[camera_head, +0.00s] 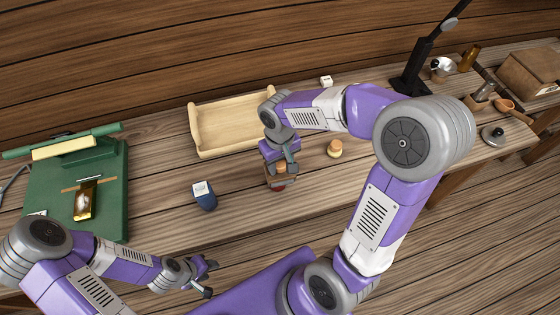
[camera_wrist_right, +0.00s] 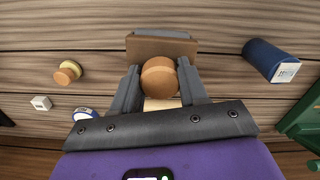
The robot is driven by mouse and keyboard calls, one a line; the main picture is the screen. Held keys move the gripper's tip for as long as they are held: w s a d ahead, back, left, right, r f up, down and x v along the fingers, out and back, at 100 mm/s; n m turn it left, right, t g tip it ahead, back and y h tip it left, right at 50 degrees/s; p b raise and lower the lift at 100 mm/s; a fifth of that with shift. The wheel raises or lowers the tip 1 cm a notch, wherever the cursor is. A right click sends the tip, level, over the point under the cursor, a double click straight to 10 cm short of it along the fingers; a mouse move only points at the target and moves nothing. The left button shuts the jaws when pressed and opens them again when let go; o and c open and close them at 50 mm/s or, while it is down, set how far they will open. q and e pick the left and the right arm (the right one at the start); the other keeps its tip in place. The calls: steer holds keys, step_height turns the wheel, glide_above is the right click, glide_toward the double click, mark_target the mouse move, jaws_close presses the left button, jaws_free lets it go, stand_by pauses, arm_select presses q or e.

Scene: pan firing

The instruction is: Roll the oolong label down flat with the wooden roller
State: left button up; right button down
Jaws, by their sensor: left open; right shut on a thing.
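My right gripper (camera_head: 281,172) is shut on a piece with a round wooden knob (camera_wrist_right: 159,78), over the table right of the blue tin. A brown block with a grey edge (camera_wrist_right: 160,46) shows just past the knob; I cannot tell whether this is the wooden roller. A gold packet (camera_head: 84,206) with a pale patch lies on the green device. My left gripper (camera_head: 208,278) is open and empty near the front edge.
The green device (camera_head: 38,190) stands at the left. An empty-looking wooden tray (camera_head: 203,133) lies at the back. A knobbed piece (camera_head: 335,148) and a white cube (camera_head: 326,81) stand to the right. A black stand (camera_head: 415,70) and several tools are further right. Table around the tin is clear.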

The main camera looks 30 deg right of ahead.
steer(key=shift+f, duration=0.3)
steer(key=shift+w, duration=0.15)
steer(key=shift+w+d+r, duration=0.1)
steer(key=shift+w+d, duration=0.05)
steer(key=shift+w, duration=0.45)
